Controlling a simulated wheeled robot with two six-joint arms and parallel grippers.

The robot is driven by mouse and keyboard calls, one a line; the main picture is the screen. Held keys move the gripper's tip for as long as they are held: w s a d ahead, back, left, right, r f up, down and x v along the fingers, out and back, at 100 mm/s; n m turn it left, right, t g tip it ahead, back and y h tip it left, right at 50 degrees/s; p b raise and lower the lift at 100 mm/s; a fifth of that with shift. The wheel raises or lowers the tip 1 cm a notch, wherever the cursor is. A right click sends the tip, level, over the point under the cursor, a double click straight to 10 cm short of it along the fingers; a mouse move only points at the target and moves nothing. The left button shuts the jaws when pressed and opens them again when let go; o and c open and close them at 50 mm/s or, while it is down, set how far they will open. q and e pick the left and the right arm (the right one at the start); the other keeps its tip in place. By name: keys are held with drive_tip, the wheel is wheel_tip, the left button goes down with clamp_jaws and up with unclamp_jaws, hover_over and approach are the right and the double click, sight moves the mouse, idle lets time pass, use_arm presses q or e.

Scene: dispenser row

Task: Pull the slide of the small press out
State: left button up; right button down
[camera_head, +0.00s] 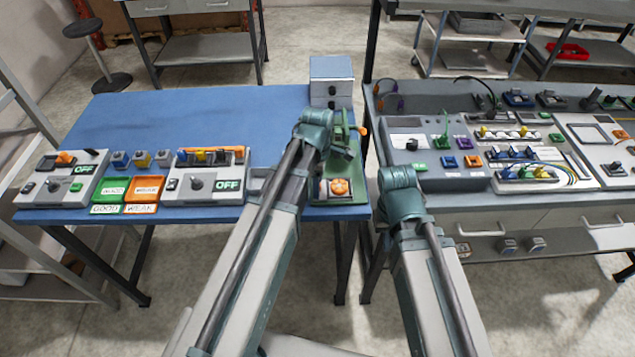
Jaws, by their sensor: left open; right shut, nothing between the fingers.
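The small press appears to be the green machine (350,168) at the right end of the blue table. An orange round part (340,187) sits low on its front, and an orange knob shows at its upper right. The slide cannot be told apart clearly. My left gripper (317,119) is open at the upper left of the press, and my arm covers part of the machine. Its fingertips are hard to make out, so I cannot tell whether it touches the press. My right gripper (398,178) is shut and empty, right of the press by the grey bench; its fingers are mostly hidden.
The blue table (200,115) is clear at its back. A grey box (331,80) stands behind the press. The grey bench (455,215) on the right holds panels with coloured parts.

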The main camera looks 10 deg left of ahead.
use_arm(q)
drive_tip(key=shift+r, duration=0.15)
wheel_tip(320, 180, up, 14)
drive_tip(key=p, duration=1.4)
drive_tip(key=shift+s+f, duration=0.15)
drive_tip(key=shift+f, duration=0.1)
drive_tip(key=s+d+f+m+b, duration=0.3)
drive_tip(key=s+m, duration=0.4)
drive_tip(key=m, duration=0.4)
drive_tip(key=s+d+f+m+y+b, duration=0.1)
drive_tip(key=s+d+f+m+b, duration=0.3)
drive_tip(key=m, duration=0.8)
drive_tip(key=s+d, duration=0.2)
drive_tip(key=shift+s+d+f+b, duration=0.15)
drive_tip(key=shift+s+f+b, duration=0.1)
drive_tip(key=shift+s+b, duration=0.15)
